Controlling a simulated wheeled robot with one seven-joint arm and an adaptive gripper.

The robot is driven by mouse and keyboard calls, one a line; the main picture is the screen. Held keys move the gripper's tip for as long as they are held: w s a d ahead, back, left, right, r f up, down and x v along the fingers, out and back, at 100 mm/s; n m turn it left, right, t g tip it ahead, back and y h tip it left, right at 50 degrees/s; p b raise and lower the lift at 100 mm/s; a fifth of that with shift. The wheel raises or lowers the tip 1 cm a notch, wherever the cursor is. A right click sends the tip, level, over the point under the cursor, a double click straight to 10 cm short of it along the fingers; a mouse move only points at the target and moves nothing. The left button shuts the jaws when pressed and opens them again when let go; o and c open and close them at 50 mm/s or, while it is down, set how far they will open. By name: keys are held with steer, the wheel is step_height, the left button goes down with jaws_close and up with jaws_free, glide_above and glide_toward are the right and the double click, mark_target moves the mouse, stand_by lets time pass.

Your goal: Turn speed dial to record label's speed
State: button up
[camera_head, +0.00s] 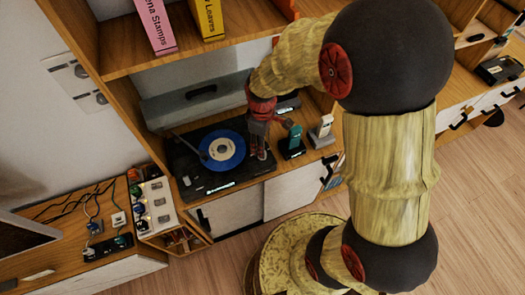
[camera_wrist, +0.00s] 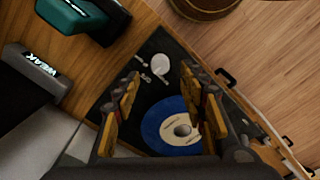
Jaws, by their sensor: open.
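A black turntable (camera_head: 188,178) sits on the wooden cabinet, with a blue record (camera_head: 212,160) that has a pale label; the label's text is too small to read. In the wrist view the record (camera_wrist: 150,122) lies partly behind my fingers. A round white dial-like piece (camera_wrist: 161,63) lies on the turntable's dark top (camera_wrist: 150,50), beside small pale marks I cannot read. My gripper (camera_head: 259,152) is over the turntable's right side, pointing down. In the wrist view my gripper (camera_wrist: 160,74) is open and empty, its two fingers spread on either side below the white piece.
A teal-and-dark device (camera_wrist: 80,18) and a dark block with lettering (camera_wrist: 32,75) stand beside the turntable. A teal handset (camera_head: 294,137) and a pale one (camera_head: 325,125) stand right of my gripper. A shelf with a pink book (camera_head: 156,25) hangs above.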

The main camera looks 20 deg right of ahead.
step_height(320, 180, down, 6)
steer(key=shift+r+b, duration=0.1)
steer(key=shift+b, duration=0.5)
steer(key=shift+c, duration=1.3)
steer(key=c, duration=0.7)
jaws_close()
